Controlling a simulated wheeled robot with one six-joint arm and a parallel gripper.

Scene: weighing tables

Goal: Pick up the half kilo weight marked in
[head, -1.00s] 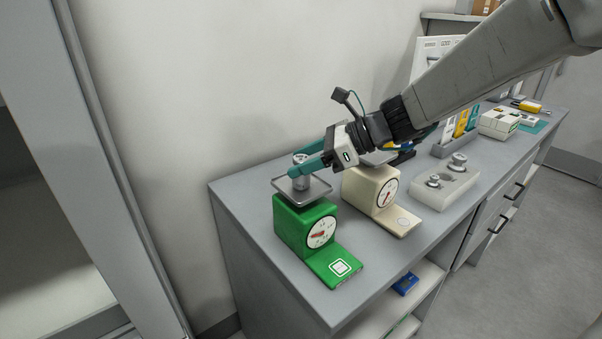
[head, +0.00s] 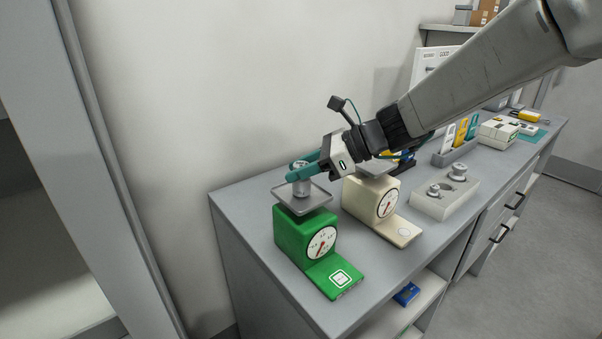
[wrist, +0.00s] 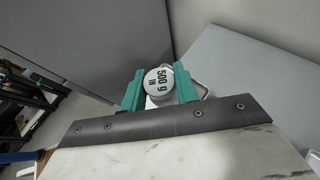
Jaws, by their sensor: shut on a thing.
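The half kilo weight (wrist: 159,80) is a grey metal cylinder, its top marked "500 g IN" in the wrist view. My gripper (head: 302,175) is shut on it, with a teal finger on each side. In the head view the weight (head: 301,188) is upright over the square pan (head: 318,203) of the green scale (head: 296,236). Any gap between weight and pan is too small to tell. The green scale's red needle points downward.
A cream scale (head: 366,203) stands close to the right, under my wrist. A pale block (head: 432,207) with metal weights is further right. A rack (head: 455,153) of coloured cards stands behind it. The wall is close behind the scales.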

